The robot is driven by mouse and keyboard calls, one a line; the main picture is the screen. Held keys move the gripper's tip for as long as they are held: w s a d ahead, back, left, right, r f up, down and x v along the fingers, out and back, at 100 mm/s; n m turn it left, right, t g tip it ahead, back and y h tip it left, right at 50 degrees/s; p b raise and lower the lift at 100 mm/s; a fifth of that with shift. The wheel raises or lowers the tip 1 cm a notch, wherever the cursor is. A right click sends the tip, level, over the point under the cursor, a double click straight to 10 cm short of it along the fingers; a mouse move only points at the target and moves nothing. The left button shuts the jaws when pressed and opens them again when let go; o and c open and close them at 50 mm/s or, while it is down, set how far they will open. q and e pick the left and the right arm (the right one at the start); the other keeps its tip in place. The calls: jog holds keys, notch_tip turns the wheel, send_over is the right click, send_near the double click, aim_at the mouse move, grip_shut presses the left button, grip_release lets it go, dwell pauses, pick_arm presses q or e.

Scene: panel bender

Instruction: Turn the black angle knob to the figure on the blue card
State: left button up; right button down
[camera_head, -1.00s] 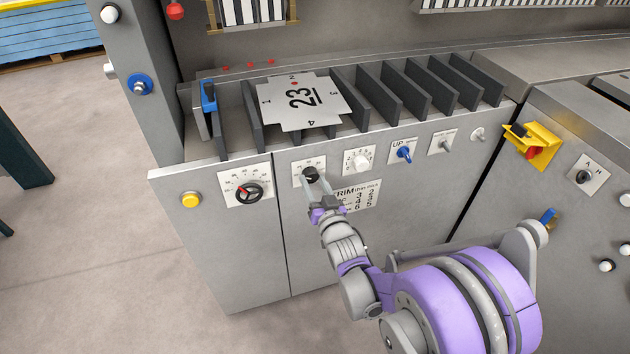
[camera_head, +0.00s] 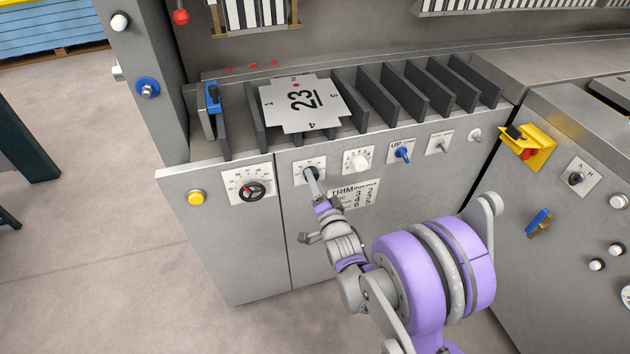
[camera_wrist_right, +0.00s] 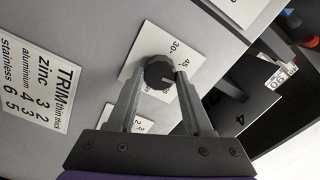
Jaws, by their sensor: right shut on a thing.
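The black knob (camera_head: 313,174) sits on a white scale plate on the front of the machine. In the right wrist view the knob (camera_wrist_right: 158,72) has a pale pointer line, and "30" shows on the plate beside it; other figures are partly hidden. My right gripper (camera_wrist_right: 162,77) has one finger on each side of the knob and is shut on it. In the head view the fingers look edge-on and cover part of the plate. I cannot make out a blue card with a readable figure. My left gripper is not in view.
Left of the knob are a black dial with a red pointer (camera_head: 251,190) and a yellow button (camera_head: 196,198). A white knob (camera_head: 358,161) and a blue switch (camera_head: 402,153) are to the right. A TRIM table (camera_head: 352,193) is below.

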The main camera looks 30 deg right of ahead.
jog(key=shift+m, duration=0.9)
jog(key=shift+c, duration=1.5)
grip_release()
jog(key=shift+s, duration=0.1)
jog(key=v, duration=1)
jog(key=shift+s, duration=0.25)
jog(key=shift+a, duration=0.15)
